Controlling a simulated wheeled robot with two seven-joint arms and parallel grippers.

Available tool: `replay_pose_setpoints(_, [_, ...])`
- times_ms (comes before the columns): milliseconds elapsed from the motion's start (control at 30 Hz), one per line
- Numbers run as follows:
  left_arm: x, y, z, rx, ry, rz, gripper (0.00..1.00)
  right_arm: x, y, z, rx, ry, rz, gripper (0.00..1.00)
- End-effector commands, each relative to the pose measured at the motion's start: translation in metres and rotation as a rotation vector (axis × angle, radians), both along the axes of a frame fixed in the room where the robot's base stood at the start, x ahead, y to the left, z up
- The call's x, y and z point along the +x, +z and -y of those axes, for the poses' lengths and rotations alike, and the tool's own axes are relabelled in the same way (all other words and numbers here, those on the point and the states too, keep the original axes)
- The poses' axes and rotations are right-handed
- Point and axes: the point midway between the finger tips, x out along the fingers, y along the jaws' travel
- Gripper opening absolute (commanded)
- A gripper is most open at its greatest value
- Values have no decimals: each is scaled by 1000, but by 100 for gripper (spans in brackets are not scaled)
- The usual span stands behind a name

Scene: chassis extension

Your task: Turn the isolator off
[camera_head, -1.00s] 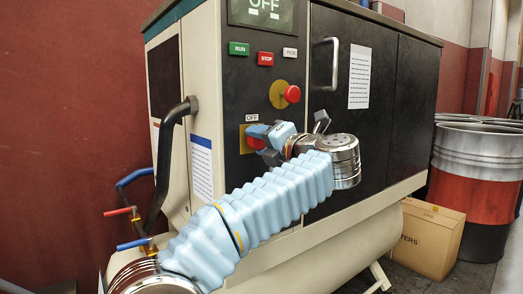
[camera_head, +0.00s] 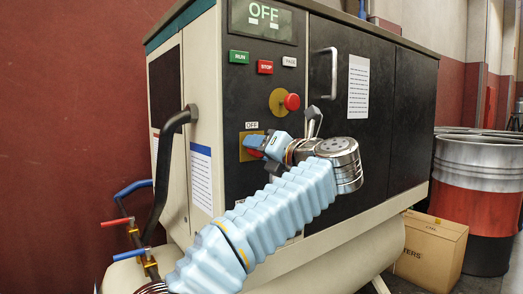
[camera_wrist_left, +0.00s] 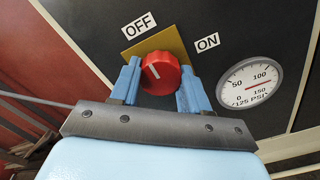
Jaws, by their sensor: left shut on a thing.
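The isolator is a red round knob (camera_wrist_left: 161,73) on a yellow plate (camera_wrist_left: 152,44). The OFF label (camera_wrist_left: 138,27) and ON label (camera_wrist_left: 207,42) stand beside the plate. The white mark on the knob points up and slightly left, toward OFF. My left gripper (camera_wrist_left: 160,84) is shut on the knob, a blue finger on each side. In the head view my left gripper (camera_head: 262,147) covers much of the knob and plate. The panel display (camera_head: 263,15) above reads OFF. My right gripper is not in view.
Above the knob are a red emergency button (camera_head: 291,102), a green RUN button (camera_head: 239,57) and a red STOP button (camera_head: 264,67). A pressure gauge (camera_wrist_left: 250,84) is beside the knob. A door handle (camera_head: 333,73), cardboard box (camera_head: 430,250) and drum (camera_head: 475,190) stand to the right.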

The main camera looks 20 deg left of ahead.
Motion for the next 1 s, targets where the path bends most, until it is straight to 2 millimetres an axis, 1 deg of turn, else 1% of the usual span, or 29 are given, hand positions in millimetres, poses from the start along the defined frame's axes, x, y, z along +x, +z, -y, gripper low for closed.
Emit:
replay_pose_setpoints(33, [0, -3, 0, -4, 3, -5, 15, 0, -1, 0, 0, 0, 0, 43])
replay_pose_setpoints(167, [0, -3, 0, -4, 4, -7, 15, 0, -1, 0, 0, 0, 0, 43])
replay_pose_setpoints(200, [0, -3, 0, -3, 3, -7, 47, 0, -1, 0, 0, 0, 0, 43])
replay_pose_setpoints(367, [0, -2, 0, -2, 2, -4, 71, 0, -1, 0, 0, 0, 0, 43])
replay_pose_setpoints(633, [0, -1, 1, -1, 0, -2, 71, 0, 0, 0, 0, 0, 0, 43])
replay_pose_setpoints(733, [-4, -1, 6, -1, -1, -2, 71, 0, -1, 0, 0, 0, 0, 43])
replay_pose_setpoints(867, [-17, -1, 24, -1, -4, -2, 71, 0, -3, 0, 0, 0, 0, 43])
replay_pose_setpoints(1000, [-39, -1, 51, 0, -3, -2, 71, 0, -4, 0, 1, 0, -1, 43])
